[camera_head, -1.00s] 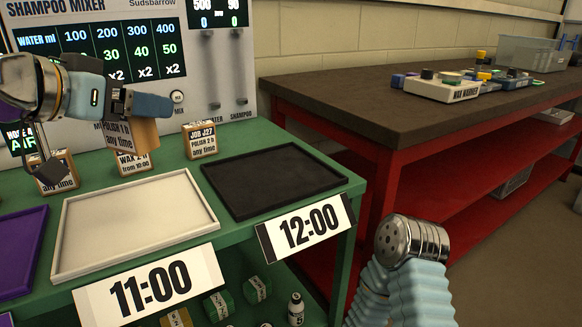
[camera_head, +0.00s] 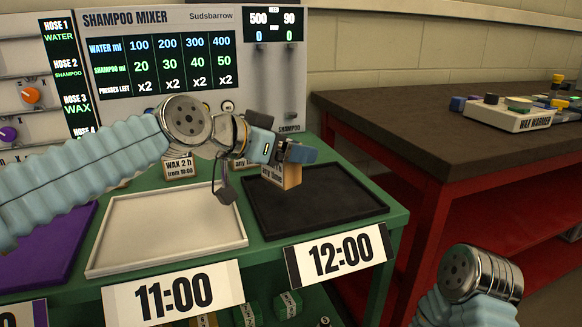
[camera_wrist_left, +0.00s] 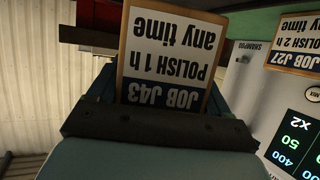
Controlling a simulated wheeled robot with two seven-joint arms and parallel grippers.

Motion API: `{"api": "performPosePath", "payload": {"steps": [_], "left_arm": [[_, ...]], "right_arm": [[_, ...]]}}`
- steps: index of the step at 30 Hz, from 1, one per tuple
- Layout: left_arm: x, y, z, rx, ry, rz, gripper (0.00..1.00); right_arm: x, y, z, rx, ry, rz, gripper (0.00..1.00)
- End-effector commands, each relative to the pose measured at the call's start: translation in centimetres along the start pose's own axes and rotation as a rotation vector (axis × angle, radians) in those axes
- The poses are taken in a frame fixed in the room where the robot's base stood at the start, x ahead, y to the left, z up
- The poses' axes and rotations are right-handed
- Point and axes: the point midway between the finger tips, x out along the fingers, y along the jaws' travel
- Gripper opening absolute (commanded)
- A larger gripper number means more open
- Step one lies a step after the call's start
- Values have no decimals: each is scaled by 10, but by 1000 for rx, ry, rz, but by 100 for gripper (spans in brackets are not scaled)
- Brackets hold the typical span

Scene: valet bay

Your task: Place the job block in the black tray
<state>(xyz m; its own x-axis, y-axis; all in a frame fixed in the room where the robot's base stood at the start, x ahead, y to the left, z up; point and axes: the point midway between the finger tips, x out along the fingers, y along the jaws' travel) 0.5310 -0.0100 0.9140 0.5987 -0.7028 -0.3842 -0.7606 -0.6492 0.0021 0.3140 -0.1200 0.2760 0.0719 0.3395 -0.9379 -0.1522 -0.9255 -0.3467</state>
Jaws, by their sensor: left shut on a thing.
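My left gripper (camera_head: 287,153) is shut on a wooden job block (camera_head: 292,177) with a white label. In the left wrist view the block (camera_wrist_left: 165,55) reads JOB J43, POLISH 1 h, any time, upside down in that picture. In the head view the block hangs over the back left part of the black tray (camera_head: 340,222); how high above it is hard to tell. The black tray looks empty, with the 12:00 sign at its front. My right arm shows at the lower right, with its gripper out of the frame.
An empty white tray (camera_head: 165,232) with the 11:00 sign (camera_head: 172,293) is left of the black tray. Behind stand the WAX 2 h block (camera_head: 179,168) and the JOB J27 block (camera_wrist_left: 300,45). The shampoo mixer (camera_head: 200,60) rises behind. A red-framed bench (camera_head: 450,140) stands right.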

Motion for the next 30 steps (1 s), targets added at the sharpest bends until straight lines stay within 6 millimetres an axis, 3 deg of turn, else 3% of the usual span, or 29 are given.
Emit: {"api": "performPosePath", "payload": {"steps": [7,12,24,25,29,30], "left_arm": [[18,-6,10,0,1,0,45],[28,-7,37,1,0,-2,45],[31,-7,42,1,2,-2,45],[31,-7,42,1,2,-2,80],[30,-7,41,1,1,-2,100],[30,-7,41,1,1,-2,100]], "right_arm": [[0,0,0,0,1,0,43],[6,4,-1,3,4,3,43],[10,7,-2,4,6,5,43],[9,7,-2,5,6,5,43],[8,6,-2,4,6,5,43],[8,6,-2,4,6,5,43]]}}
